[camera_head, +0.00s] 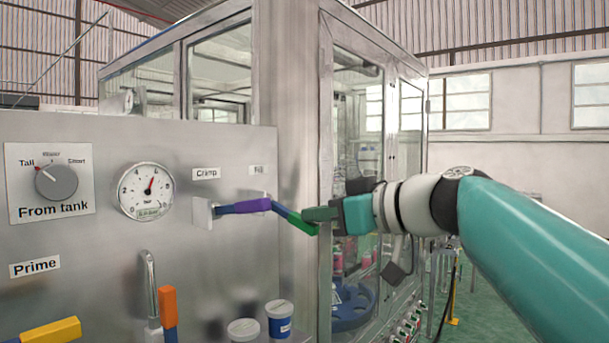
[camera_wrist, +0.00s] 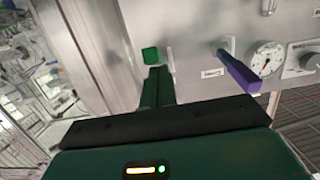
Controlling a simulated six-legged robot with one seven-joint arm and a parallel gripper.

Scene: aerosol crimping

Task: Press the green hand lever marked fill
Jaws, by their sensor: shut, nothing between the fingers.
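The green hand lever (camera_head: 301,224) sticks out from the steel panel to the right of the purple lever, below a small label (camera_head: 257,169) that seems to read Fill. Its green end also shows in the wrist view (camera_wrist: 151,55). My gripper (camera_head: 318,214) is shut and empty, its tip right at the lever's green end. In the wrist view my closed fingers (camera_wrist: 157,82) point at the green end and partly overlap it. I cannot tell whether they touch.
The purple lever (camera_head: 252,206) under the Crimp label (camera_head: 206,174) stands close on the left. A gauge (camera_head: 146,191), a selector knob (camera_head: 56,182), an orange lever (camera_head: 167,306) and a yellow lever (camera_head: 50,331) are further left. Glass cabinet doors (camera_head: 358,130) stand behind my gripper.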

